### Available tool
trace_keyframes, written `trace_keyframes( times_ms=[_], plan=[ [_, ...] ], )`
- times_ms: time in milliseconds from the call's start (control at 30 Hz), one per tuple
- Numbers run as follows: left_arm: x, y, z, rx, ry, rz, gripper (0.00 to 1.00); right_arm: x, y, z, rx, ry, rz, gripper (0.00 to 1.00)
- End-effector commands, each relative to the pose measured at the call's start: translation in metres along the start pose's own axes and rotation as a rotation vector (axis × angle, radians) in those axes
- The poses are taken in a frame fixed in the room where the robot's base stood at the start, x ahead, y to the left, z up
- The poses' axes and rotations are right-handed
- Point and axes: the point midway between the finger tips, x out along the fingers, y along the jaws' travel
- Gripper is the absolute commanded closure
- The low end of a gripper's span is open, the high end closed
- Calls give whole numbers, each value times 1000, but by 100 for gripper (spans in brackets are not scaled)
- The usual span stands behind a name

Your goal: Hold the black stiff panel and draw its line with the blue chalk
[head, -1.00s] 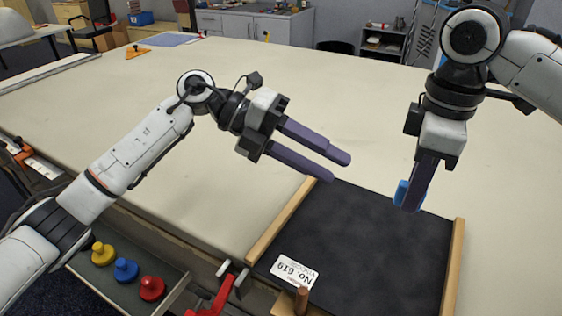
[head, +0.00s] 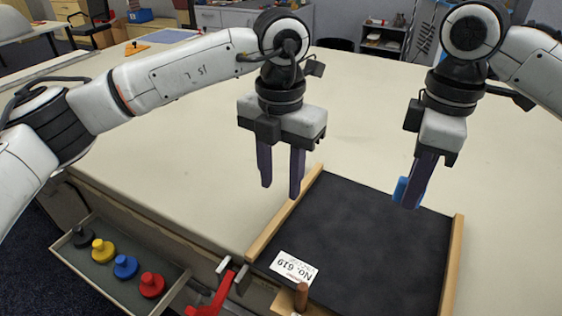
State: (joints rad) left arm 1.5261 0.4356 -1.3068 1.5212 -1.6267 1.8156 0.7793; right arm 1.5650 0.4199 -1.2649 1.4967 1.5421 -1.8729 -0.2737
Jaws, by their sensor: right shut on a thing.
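The black stiff panel (head: 365,240) lies on the table at the lower right, between two wooden side strips, with a white label reading No. 619 (head: 294,268) at its near left corner. My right gripper (head: 413,200) points down over the panel's far right part, shut on the blue chalk (head: 400,188), which is partly hidden behind the fingers. I cannot tell whether the chalk touches the panel. No drawn line shows on the panel. My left gripper (head: 281,187) is open and empty, pointing down just beyond the panel's far left corner, above the left wooden strip (head: 285,215).
A tray (head: 187,283) at the lower left holds black, yellow, blue and red knobbed pieces. A red clamp (head: 213,296) and a wooden peg (head: 301,296) are at the near edge. The cloth table (head: 180,155) is broadly clear behind the panel.

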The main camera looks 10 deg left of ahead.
Motion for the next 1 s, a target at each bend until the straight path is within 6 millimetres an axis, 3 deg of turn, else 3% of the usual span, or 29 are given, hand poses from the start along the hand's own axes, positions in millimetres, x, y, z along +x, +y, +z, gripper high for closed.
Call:
trace_keyframes(
  times_ms=[200,400,833,867,1000],
  plan=[
    [44,0,-1,1,4,-2,64,0,0,0,0,0,0,100],
    [70,0,0,1,2,-2,64,0,0,0,0,0,0,100],
    [80,0,0,1,0,-3,64,0,0,0,0,0,0,100],
    [80,0,0,1,0,-3,66,0,0,0,0,0,0,100],
    [80,0,0,1,0,-3,89,0,0,0,0,0,0,100]
  ],
)
